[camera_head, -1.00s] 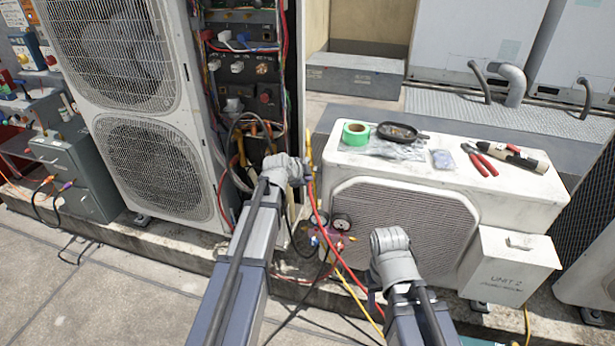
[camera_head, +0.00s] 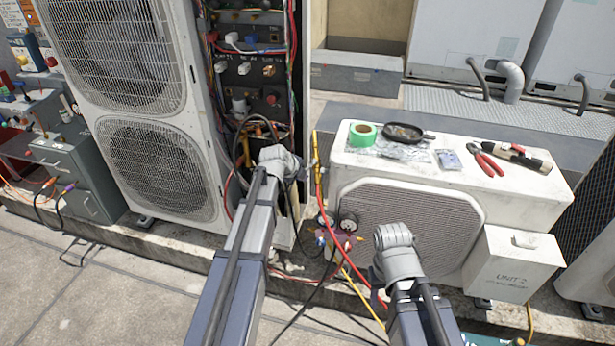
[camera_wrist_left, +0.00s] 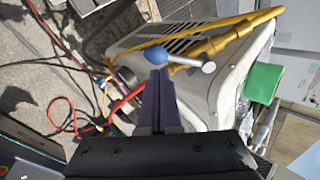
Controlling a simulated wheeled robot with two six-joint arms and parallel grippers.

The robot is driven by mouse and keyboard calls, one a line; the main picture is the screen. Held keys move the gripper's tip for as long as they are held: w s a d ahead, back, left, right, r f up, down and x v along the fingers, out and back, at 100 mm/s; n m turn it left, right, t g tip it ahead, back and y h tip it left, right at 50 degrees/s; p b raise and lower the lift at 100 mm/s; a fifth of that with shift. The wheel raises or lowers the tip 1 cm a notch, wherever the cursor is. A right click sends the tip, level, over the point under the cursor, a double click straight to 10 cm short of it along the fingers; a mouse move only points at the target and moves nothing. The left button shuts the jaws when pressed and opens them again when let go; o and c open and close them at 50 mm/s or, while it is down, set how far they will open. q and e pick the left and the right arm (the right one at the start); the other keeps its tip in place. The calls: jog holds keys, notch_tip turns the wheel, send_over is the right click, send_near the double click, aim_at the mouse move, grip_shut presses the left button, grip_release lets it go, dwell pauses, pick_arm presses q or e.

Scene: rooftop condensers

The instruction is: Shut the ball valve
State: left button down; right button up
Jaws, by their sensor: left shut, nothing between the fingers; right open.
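The ball valve (camera_wrist_left: 190,62) is a brass-yellow body on a thick yellow line, with a lever that has a blue grip at one end and a round silver end at the other. In the head view the yellow line (camera_head: 316,160) runs upright just right of my left wrist. My left gripper (camera_wrist_left: 160,76) is shut and empty, its fingertips right by the blue grip (camera_wrist_left: 156,56); I cannot tell whether they touch. In the head view its fingers are hidden by my wrist. My right wrist shows in front of the white condenser; its gripper is hidden.
A tall fan unit (camera_head: 150,170) and an open wiring panel (camera_head: 250,70) stand left. Gauges (camera_head: 348,224) and red and yellow hoses hang close by.

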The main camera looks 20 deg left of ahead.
pick_arm(q)
jog(key=shift+m, duration=0.8)
jog(key=shift+w+a+r+p, duration=0.25)
jog(key=shift+w+a+p, duration=0.05)
jog(key=shift+a, duration=0.25)
jog(key=shift+w+a+r+p, duration=0.25)
jog(key=shift+w+a+r, duration=0.05)
jog(key=shift+a, duration=0.25)
jog(key=shift+w+a+r+p, duration=0.25)
jog(key=shift+w+a+p, duration=0.05)
jog(key=shift+a, duration=0.25)
